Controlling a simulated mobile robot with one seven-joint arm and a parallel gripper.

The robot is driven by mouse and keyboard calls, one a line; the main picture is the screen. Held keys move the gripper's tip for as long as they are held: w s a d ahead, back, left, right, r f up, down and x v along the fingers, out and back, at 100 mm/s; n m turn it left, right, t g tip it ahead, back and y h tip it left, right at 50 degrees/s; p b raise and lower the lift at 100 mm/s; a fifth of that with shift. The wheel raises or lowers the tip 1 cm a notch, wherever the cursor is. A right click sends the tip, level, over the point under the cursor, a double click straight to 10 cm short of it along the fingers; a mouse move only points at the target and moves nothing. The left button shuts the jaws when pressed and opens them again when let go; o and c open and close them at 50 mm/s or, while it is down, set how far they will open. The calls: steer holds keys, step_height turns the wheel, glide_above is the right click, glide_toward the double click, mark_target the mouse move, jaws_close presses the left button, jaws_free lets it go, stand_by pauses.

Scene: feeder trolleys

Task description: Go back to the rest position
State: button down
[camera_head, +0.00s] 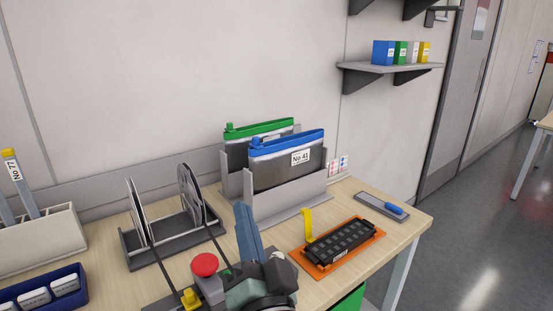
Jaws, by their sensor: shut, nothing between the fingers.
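My gripper (243,210) is in the lower middle of the head view, at the end of my grey-green and black arm. Its blue-grey fingers point up and are shut, with nothing seen between them. They stand in front of the grey upright holder (285,198) in the picture, and I cannot tell whether they touch it. The lower part of my arm runs out of the bottom of the picture.
The holder has pouches with green (260,129) and blue (287,143) tops. Left stands a dark rack (172,240) with reels. A red button (205,264) is close left of my arm. An orange tray (318,266) with a black part lies right. Shelf (400,69) above.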

steer(key=s+d+r+n+t+h+p, duration=0.1)
steer(key=s+r+p, duration=0.3)
steer(key=r, duration=0.9)
steer(key=s+d+r+n+t+h+p, duration=0.2)
steer(key=s+r+n+t+h+p, duration=0.1)
steer(key=r, duration=1)
steer(key=s+d+r+n+t+h+p, duration=0.1)
steer(key=s+r+p, duration=0.4)
steer(key=r, duration=0.8)
steer(key=shift+s+d+r+n+t+h, duration=0.25)
steer(key=shift+r+n+t+h, duration=0.2)
steer(key=shift+t, duration=0.65)
steer(key=shift+f, duration=0.15)
